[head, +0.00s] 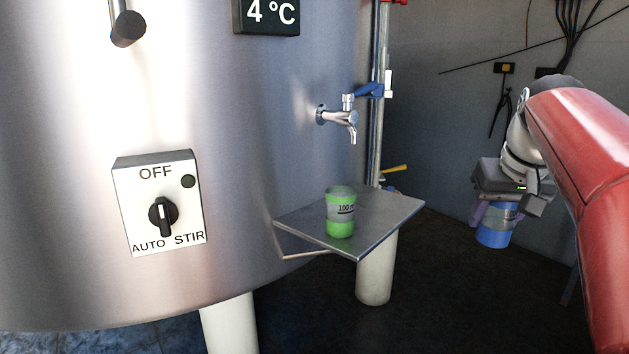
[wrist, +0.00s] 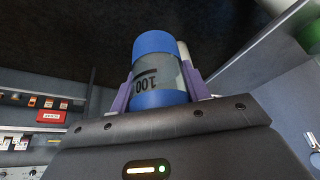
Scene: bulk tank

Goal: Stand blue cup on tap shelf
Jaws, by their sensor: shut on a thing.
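The blue cup (head: 494,232) has a clear middle band and hangs upright in my gripper (head: 497,212), to the right of the shelf and apart from it. In the wrist view the blue cup (wrist: 158,70) sits between the two purple fingers of my gripper (wrist: 163,88), which are shut on it. The tap shelf (head: 385,213) is a flat metal plate fixed to the tank below the tap (head: 340,116). A green cup (head: 340,212) marked 100 stands upright on the shelf, left of its middle.
The steel tank (head: 240,90) fills the left, with a switch box (head: 160,203) on its front. The shelf's right part is bare. A yellow-handled valve (head: 394,169) shows behind the shelf. Open dark floor lies between the shelf and the held cup.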

